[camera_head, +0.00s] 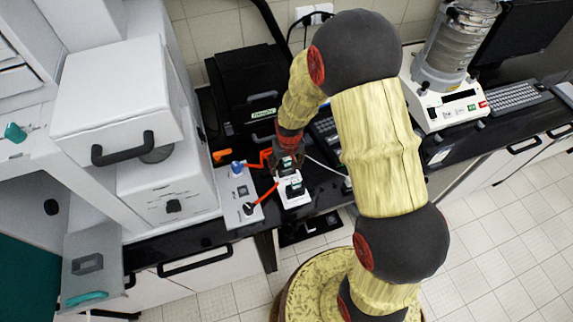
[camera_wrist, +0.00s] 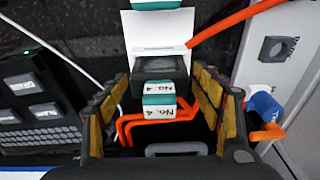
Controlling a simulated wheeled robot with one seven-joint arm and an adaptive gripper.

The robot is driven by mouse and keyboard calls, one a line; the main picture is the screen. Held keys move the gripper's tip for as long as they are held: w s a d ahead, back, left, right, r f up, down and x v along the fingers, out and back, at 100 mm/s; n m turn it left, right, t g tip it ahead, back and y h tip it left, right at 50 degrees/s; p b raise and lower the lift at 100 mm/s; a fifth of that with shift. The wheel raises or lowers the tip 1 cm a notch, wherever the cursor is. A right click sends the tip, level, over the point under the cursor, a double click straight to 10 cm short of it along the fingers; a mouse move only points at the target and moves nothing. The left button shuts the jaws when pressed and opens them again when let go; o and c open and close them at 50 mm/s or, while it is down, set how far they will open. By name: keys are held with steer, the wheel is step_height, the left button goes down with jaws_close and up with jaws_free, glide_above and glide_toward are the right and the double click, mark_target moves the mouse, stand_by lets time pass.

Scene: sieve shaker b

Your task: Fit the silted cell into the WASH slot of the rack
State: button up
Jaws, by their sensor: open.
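In the wrist view a cell with a dark body and a teal-and-white cap marked "No. 4" (camera_wrist: 158,100) is between my fingers. My gripper (camera_wrist: 160,82) is open, with one finger on each side of the cell; I cannot tell whether either touches it. A white rack (camera_wrist: 158,48) is under and beyond the cell. In the head view my gripper (camera_head: 287,160) is low over the rack (camera_head: 293,203), partly hidden by my arm. A second dark cell (camera_head: 295,188) stands at the rack's near end. Slot labels are not readable, and I cannot tell which cell is silted.
A white panel with a blue knob (camera_head: 236,167) and orange hoses (camera_head: 265,196) stands left of the rack. A black box (camera_head: 247,85) and a keyboard (camera_head: 322,128) are behind. A sieve shaker (camera_head: 440,90) stands right. The bench's front edge is close.

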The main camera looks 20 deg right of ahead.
steer(key=r, duration=0.4)
steer(key=s+r, duration=0.1)
steer(key=r, duration=0.7)
steer(key=shift+s, duration=0.2)
steer(key=s+r+t, duration=0.1)
steer(key=s+r, duration=0.2)
steer(key=r, duration=0.7)
steer(key=s+r+t, duration=0.3)
steer(key=s+r, duration=1.1)
steer(key=s, duration=0.4)
steer(key=shift+r, duration=0.25)
step_height(320, 180, down, 13)
steer(key=b, duration=1.2)
steer(key=shift+b, duration=0.3)
